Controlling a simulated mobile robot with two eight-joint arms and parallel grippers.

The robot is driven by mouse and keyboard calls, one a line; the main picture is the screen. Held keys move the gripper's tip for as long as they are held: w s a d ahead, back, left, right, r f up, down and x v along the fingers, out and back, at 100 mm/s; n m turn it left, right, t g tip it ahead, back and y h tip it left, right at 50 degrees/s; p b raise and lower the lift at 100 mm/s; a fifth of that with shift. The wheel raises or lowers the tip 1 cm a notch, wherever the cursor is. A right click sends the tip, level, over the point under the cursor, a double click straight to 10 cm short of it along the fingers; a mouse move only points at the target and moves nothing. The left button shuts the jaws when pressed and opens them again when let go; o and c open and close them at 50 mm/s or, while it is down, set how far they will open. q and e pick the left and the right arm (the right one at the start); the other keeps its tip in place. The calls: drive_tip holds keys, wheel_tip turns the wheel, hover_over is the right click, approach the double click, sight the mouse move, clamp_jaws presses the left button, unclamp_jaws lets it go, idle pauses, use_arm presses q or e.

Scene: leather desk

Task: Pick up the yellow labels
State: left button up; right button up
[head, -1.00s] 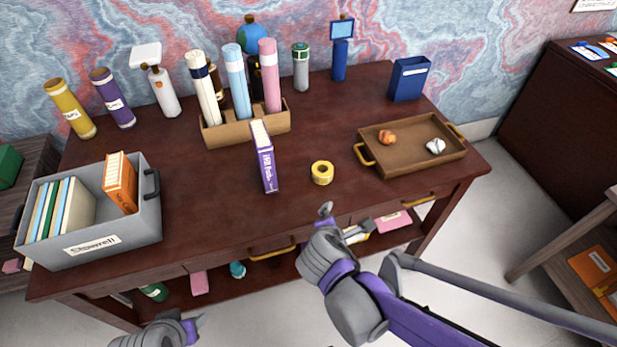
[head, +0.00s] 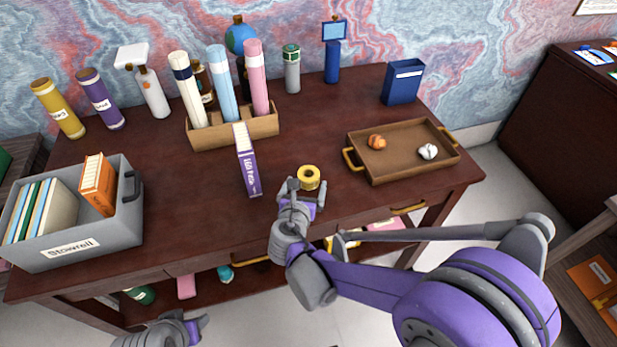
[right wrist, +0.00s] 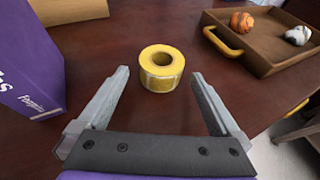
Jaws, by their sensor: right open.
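The yellow labels (head: 309,177) are a small yellow roll with a hole in its middle, lying flat on the dark wooden desk. In the right wrist view the roll (right wrist: 161,68) lies ahead of and between the finger lines. My right gripper (head: 303,186) is open and empty, just in front of the roll on the near side; its two fingers (right wrist: 158,95) stand wide apart in the wrist view. My left gripper (head: 200,325) is low at the bottom of the head view, in front of the desk; its jaws are not clear.
A purple book (head: 247,165) stands left of the roll. A brown tray (head: 385,172) with an orange and a white crumpled piece is to the right. A wooden holder (head: 235,130) with rolled tubes stands behind. A grey bin (head: 100,240) of books is at the left.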

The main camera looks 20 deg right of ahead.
sight(308, 179)
drive_tip(key=x, duration=0.4)
drive_tip(key=shift+w+d+r, duration=0.15)
drive_tip(key=shift+w+d, duration=0.05)
drive_tip(key=shift+w, duration=0.15)
drive_tip(key=shift+s, duration=0.1)
drive_tip(key=c, duration=1.4)
